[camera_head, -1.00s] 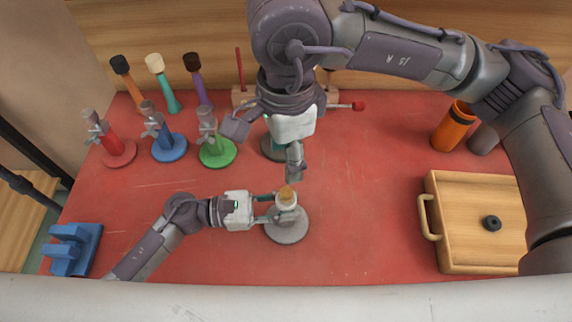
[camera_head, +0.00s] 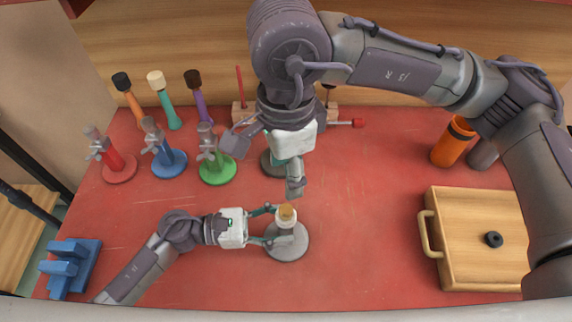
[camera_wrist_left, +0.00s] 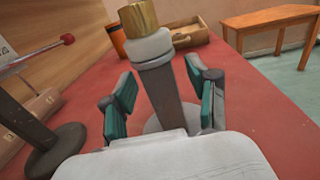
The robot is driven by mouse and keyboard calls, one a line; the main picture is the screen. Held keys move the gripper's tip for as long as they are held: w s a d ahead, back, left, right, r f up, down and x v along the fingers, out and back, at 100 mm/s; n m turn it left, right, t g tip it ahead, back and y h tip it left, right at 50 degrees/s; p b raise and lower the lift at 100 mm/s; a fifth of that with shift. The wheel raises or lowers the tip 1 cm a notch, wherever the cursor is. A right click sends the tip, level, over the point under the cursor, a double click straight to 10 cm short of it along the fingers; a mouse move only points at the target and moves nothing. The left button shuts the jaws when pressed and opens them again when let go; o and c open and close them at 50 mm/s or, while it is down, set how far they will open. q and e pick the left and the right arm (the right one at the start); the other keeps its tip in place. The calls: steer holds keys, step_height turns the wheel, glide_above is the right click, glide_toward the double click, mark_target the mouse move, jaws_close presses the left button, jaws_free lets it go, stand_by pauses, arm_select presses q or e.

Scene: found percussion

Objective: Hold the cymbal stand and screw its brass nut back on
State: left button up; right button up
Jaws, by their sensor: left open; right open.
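The cymbal stand has a round grey base (camera_head: 290,250) and an upright grey post (camera_wrist_left: 163,92). The brass nut (camera_head: 286,211) sits at the top of the post; it also shows in the left wrist view (camera_wrist_left: 139,18). I cannot tell whether it is threaded on. My left gripper (camera_head: 276,225) is open, with a finger on either side of the post below the nut. In the left wrist view, gaps show between the pads and the post. My right gripper (camera_head: 266,167) is open and empty, above and behind the stand, apart from the nut.
Red, blue and green stands (camera_head: 217,170) stand at the left, with several mallets behind. A dark stand (camera_wrist_left: 62,150) is partly hidden under my right gripper. A wooden tray (camera_head: 470,200) with a black knob is at the right; a blue block (camera_head: 70,265) is front left. The table's centre right is clear.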

arm_select(q)
steer(key=a, duration=0.7)
steer(key=s+a, duration=0.1)
steer(key=a, duration=0.3)
steer(key=shift+r, duration=0.1)
